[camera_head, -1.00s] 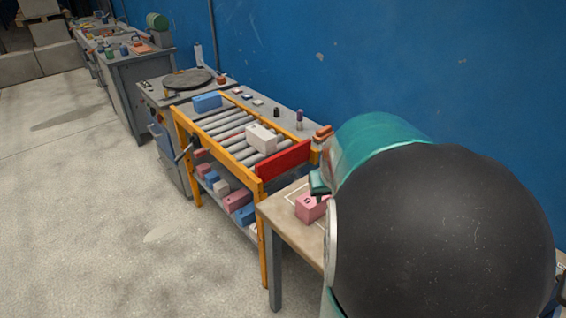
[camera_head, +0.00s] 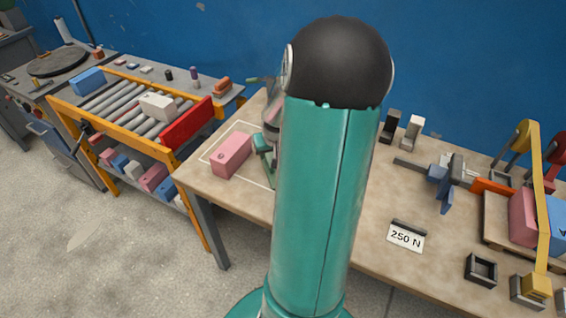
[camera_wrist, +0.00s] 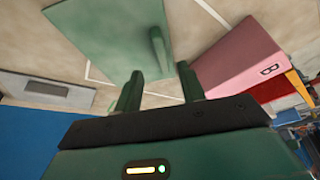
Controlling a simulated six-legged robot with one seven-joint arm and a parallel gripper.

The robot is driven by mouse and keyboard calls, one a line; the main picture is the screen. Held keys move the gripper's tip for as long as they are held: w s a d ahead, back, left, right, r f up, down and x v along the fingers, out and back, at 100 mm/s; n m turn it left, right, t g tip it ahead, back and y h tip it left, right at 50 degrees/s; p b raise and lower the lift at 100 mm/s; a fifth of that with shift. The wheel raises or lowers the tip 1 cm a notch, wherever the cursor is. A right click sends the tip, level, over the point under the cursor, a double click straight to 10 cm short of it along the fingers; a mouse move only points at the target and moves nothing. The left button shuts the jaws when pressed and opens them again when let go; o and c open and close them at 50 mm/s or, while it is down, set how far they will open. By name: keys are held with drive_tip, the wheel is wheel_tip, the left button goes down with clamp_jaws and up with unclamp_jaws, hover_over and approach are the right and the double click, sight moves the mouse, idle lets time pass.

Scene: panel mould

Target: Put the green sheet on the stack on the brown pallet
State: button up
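In the wrist view a flat dark-green sheet (camera_wrist: 112,38) with an upright tab (camera_wrist: 160,50) lies just beyond my gripper (camera_wrist: 160,88). The two fingers are apart, with the tab above the gap between them in the picture; I see no grip on it. In the head view my arm hides much of this area; small green parts show beside a pink block, but I cannot tell whether they are sheet or gripper. A brown wooden pallet (camera_head: 492,228) at the right of the bench bears a pink block (camera_head: 523,215) and a blue block (camera_head: 557,225).
The pink block (camera_head: 232,155) stands inside a white outline on the bench (camera_head: 345,240), close to the sheet in the wrist view. A "250 N" sign (camera_head: 406,236), clamps and black square frames (camera_head: 480,270) lie rightward. A roller rack (camera_head: 135,105) stands left.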

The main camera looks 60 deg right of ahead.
sight(269, 160)
drive_tip(key=shift+x, duration=2.95)
drive_tip(key=shift+w+r, duration=0.15)
clamp_jaws()
